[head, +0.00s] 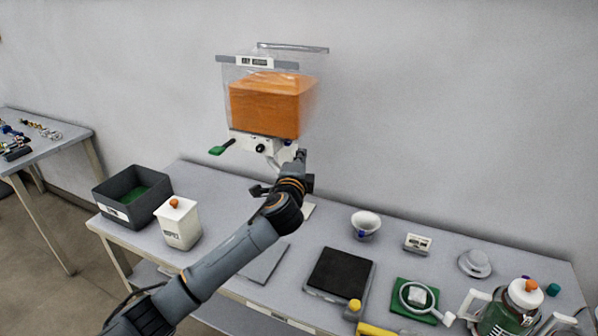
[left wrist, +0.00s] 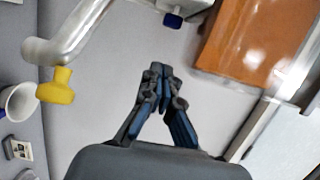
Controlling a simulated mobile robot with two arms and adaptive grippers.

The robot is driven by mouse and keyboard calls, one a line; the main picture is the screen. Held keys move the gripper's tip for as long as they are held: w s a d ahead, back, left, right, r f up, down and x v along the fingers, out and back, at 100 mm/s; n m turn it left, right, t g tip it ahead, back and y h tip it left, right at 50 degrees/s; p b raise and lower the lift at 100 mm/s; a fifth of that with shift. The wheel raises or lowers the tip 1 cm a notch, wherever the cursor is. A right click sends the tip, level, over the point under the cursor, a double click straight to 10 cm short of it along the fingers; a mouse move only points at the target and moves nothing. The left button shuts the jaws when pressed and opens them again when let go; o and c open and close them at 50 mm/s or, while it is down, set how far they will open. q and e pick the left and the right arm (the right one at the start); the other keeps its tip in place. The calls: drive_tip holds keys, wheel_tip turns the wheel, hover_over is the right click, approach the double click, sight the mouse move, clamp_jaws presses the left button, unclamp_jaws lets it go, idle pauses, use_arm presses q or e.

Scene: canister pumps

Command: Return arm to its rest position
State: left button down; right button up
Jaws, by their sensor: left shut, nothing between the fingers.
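My left arm reaches in from the lower left of the head view. Its gripper (head: 299,160) is just under the wall dispenser with orange contents (head: 266,104). In the left wrist view the gripper's fingertips (left wrist: 158,78) are together with nothing between them. A metal pipe (left wrist: 75,35) with a yellow knob (left wrist: 55,86) shows beside them, apart from the fingers. The dispenser's orange block (left wrist: 247,38) is at the upper right there. My right gripper is not seen in either view.
The grey table holds a dark bin (head: 132,207), a white canister with an orange knob (head: 178,226), a white bowl (head: 366,225), a black pad (head: 340,274), a green mat (head: 402,305) and a jug (head: 507,312). A side table (head: 50,150) stands at far left.

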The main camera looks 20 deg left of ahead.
use_arm(q)
drive_tip(key=s+d+f+n+g+h, duration=0.1)
drive_tip(key=s+d+f+n+g, duration=0.25)
drive_tip(key=s+f, duration=0.75)
drive_tip(key=s+d+f+n+g+h, duration=0.15)
drive_tip(key=s+f+n+g, duration=0.25)
drive_tip(key=s+f, duration=0.75)
drive_tip(key=s+d+f+n+g+h, duration=0.1)
drive_tip(key=s+f+n+g, duration=0.2)
drive_tip(key=s, duration=0.9)
drive_tip(key=s+d+f+n+g+h, duration=0.1)
drive_tip(key=s+f+n+g, duration=0.25)
drive_tip(key=s, duration=0.75)
drive_tip(key=s+f+g, duration=0.1)
drive_tip(key=s+f, duration=0.2)
drive_tip(key=f, duration=2.5)
drive_tip(key=s+a+f+g, duration=0.1)
drive_tip(key=s+a+f, duration=0.2)
drive_tip(key=s+f, duration=1)
drive_tip(key=s+b, duration=0.1)
drive_tip(key=s, duration=0.2)
drive_tip(key=shift+f+m+g+y, duration=0.3)
drive_tip(key=shift+f+m+y, duration=0.05)
drive_tip(key=shift+m, duration=0.05)
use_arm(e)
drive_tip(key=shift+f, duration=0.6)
